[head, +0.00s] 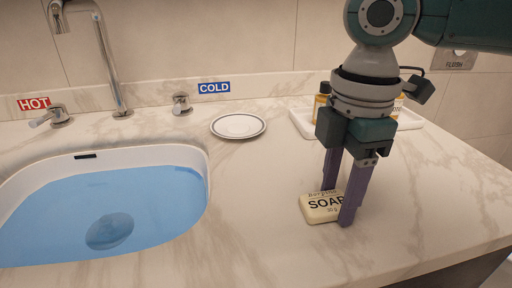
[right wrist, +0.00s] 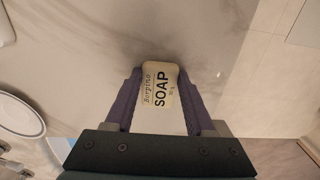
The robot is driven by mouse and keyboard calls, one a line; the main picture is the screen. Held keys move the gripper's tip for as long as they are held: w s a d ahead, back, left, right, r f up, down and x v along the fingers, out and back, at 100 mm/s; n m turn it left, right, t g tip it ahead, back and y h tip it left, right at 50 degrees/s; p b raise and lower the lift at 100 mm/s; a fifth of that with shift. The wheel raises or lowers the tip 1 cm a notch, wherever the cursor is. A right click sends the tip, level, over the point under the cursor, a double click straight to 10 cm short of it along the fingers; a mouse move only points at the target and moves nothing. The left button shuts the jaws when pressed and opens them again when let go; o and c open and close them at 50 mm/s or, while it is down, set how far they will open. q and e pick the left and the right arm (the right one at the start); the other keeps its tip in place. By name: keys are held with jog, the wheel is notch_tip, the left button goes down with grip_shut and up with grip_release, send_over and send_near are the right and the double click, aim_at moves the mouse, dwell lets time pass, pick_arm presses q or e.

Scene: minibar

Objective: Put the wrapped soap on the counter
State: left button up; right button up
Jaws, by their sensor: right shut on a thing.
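The wrapped soap (head: 318,207) is a cream bar with black "SOAP" lettering. It is at the marble counter (head: 262,215), right of the sink; I cannot tell if it rests fully on the surface. My right gripper (head: 339,205) points down with its purple fingers on both sides of the soap, shut on it. In the right wrist view the soap (right wrist: 160,85) sits between the two fingertips, its lettering facing the camera. My left gripper is not in view.
A sink (head: 205,185) with blue water fills the left. A small white plate (head: 238,126) lies behind the soap. A white tray (head: 302,122) with bottles (head: 322,100) stands behind my right gripper. The counter around the soap is clear; its front edge is at lower right.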

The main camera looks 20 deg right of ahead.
aim_at(337, 199)
jog(key=o, duration=1.3)
jog(key=shift+r, duration=0.15)
notch_tip(337, 199, up, 12)
jog(key=p, duration=0.2)
jog(key=shift+p, duration=0.4)
